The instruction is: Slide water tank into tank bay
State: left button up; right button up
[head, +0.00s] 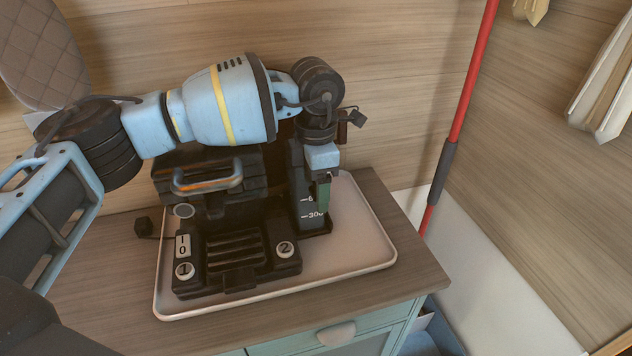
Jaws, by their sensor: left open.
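The dark coffee machine (236,238) stands on a pale tray, with a chrome and orange handle at its upper front. The dark water tank (309,217), with white level marks, stands upright at the machine's right side. The tank bay is hidden behind my arm and the tank, so I cannot tell how far in the tank sits. My left gripper (311,188) points down at the tank's top, with its green-padded finger at the tank's right side. It is open, and its other finger is hard to make out. My right gripper is out of view.
The tray (372,262) has free room at its front right. It rests on a wooden counter (105,290) above a pale blue drawer (300,343). A wooden wall is close behind. A red pole (461,105) leans at the right.

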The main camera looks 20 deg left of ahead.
pick_arm(q)
notch_tip(320, 180, up, 8)
jog(key=shift+f, duration=0.1)
dwell(0.4)
